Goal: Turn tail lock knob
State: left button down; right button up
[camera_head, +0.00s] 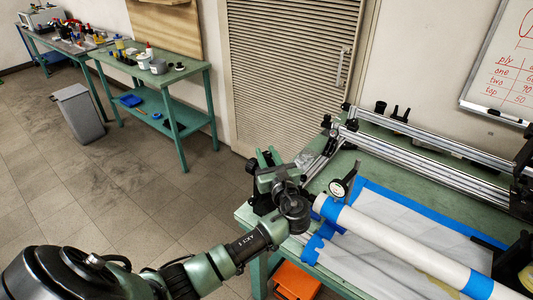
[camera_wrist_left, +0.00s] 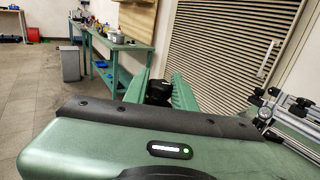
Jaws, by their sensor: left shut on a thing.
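My left gripper (camera_head: 268,160) is at the near left corner of the green bench, its green fingers pointing away toward the shuttered door. In the left wrist view the two green fingers (camera_wrist_left: 160,88) stand on either side of a small black knob (camera_wrist_left: 158,92), and they are shut on it. In the head view the knob is mostly hidden by the gripper and wrist. My right gripper is not in view.
An orange bin (camera_head: 297,283) is under the bench.

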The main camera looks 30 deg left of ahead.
pick_arm(q)
jog(key=shift+n+g+y, duration=0.6)
jog(key=shift+g, duration=0.2)
jog(key=c, duration=1.1)
grip_release()
jog(key=shift+c, duration=0.2)
jog(key=shift+d, duration=0.1)
jog(key=b+v, duration=0.1)
jog(key=v, duration=0.6)
jog(key=shift+s+d+b, duration=0.2)
jog(key=shift+d+b, duration=0.05)
jog(key=shift+b, duration=0.05)
